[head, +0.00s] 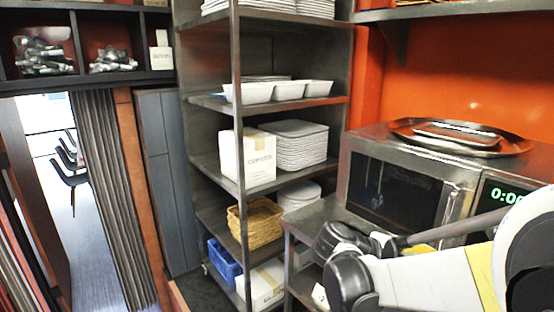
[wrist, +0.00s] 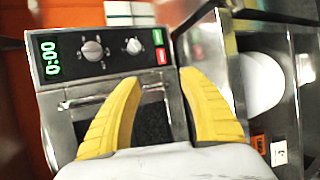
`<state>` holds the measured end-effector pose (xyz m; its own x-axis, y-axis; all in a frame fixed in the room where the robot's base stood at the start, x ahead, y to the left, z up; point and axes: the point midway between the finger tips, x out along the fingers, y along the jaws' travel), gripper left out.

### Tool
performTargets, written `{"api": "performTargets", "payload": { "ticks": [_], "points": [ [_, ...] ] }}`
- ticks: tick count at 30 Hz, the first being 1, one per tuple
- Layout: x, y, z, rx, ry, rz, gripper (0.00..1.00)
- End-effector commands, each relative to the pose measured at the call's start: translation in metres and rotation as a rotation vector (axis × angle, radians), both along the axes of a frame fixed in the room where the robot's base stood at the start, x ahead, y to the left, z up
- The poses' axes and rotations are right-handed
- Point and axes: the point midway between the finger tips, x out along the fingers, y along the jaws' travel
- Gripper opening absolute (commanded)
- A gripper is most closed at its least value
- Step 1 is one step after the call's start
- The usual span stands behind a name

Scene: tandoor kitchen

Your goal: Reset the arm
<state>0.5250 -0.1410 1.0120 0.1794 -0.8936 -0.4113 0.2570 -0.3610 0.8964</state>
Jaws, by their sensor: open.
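My arm reaches in from the right edge of the head view, its pale links and dark joints in front of the steel microwave (head: 395,190) and the steel counter. My gripper (wrist: 160,76) shows in the wrist view with its two yellow fingers spread apart. Nothing is between the fingers. Beyond the fingertips is the front of an appliance (wrist: 98,80) with a green 0:00 display, two knobs, and a green and a red button. I cannot tell the distance between the fingertips and this front. In the head view my gripper cannot be made out clearly.
An oval steel tray (head: 460,137) lies on the microwave. A steel shelf rack (head: 237,100) holds white tubs (head: 250,93), stacked plates (head: 293,145), a white box (head: 247,158), a wicker basket (head: 256,222) and a blue crate (head: 224,264). An open doorway is at left.

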Motion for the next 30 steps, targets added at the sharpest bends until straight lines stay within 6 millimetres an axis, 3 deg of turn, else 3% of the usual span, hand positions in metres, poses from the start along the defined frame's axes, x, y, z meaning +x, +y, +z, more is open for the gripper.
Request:
{"api": "performTargets", "payload": {
  "ticks": [7, 16, 22, 30],
  "points": [
    [-0.065, 0.026, -0.011, 0.447, -0.124, 0.071, 0.49],
    [-0.138, 0.101, -0.026, 0.967, -0.375, 0.069, 0.49],
    [-0.160, 0.133, -0.027, 1.169, -0.502, 0.040, 0.49],
    [-0.164, 0.141, -0.026, 1.221, -0.537, 0.031, 0.49]
  ]
}}
